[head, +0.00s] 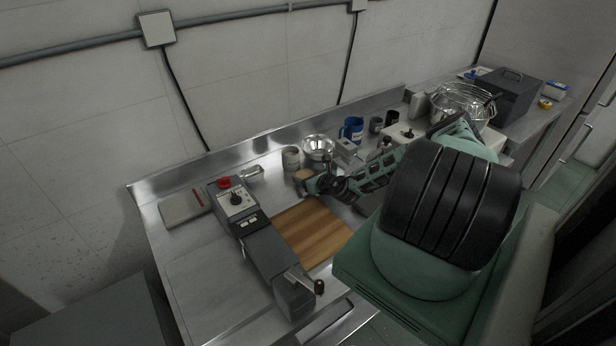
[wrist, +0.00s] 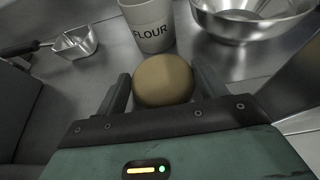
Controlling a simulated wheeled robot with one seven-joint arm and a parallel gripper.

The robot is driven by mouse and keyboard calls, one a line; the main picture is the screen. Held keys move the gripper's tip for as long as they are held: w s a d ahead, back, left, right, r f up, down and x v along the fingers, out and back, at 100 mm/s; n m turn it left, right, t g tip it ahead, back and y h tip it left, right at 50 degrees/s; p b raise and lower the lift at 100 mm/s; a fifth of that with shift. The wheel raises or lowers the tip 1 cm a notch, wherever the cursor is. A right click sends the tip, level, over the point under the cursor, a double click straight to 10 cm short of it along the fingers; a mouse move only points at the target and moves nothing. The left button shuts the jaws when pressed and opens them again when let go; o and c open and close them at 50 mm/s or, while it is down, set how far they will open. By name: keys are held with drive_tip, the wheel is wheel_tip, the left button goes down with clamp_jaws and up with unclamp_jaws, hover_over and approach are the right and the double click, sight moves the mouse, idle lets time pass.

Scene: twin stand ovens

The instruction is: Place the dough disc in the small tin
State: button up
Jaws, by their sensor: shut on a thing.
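The dough disc (wrist: 163,80) is tan and round, and sits between the two fingers of my gripper (wrist: 162,92) in the wrist view. My gripper is shut on it. In the head view the dough disc (head: 304,175) shows at the end of my gripper (head: 309,181), near the far edge of the wooden board. A small metal vessel with a dark handle (wrist: 76,42) stands at upper left in the wrist view, apart from the disc; it looks like the small tin. In the head view a small metal vessel (head: 252,173) stands left of my gripper.
A FLOUR cup (wrist: 148,25) and a steel bowl (wrist: 250,18) stand just beyond the disc. A wooden board (head: 312,232) lies beside a dark machine (head: 268,258) with a crank. A blue jug (head: 353,130) stands behind. Bare steel counter shows between the small vessel and the cup.

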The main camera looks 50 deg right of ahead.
drive_tip(key=shift+f, duration=0.1)
drive_tip(key=o, duration=1)
